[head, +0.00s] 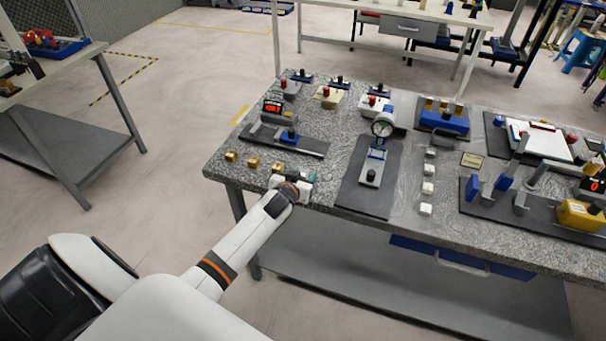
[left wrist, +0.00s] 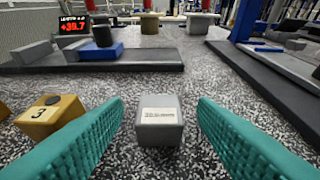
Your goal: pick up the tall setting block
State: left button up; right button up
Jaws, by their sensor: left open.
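A grey block (left wrist: 158,122) with a pale printed label on its front face stands upright on the speckled bench top; I take it to be the tall setting block. My left gripper (left wrist: 158,140) is open, its two teal ribbed fingers on either side of the block, with a visible gap at each side. In the head view my left gripper (head: 296,182) is at the bench's near edge, and the arm and hand mostly hide the block there. My right gripper is not in view.
Several brass blocks stand left of the gripper, one numbered 3 (left wrist: 52,115). Behind is a dark fixture with a red readout (head: 272,106). To the right lie a dark plate with a dial gauge (head: 383,127) and several white blocks (head: 428,170).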

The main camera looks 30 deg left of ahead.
pick_arm(q)
jog(key=shift+w, duration=0.1)
jog(key=c, duration=1.1)
jog(key=shift+c, duration=0.2)
jog(key=shift+r, duration=0.1)
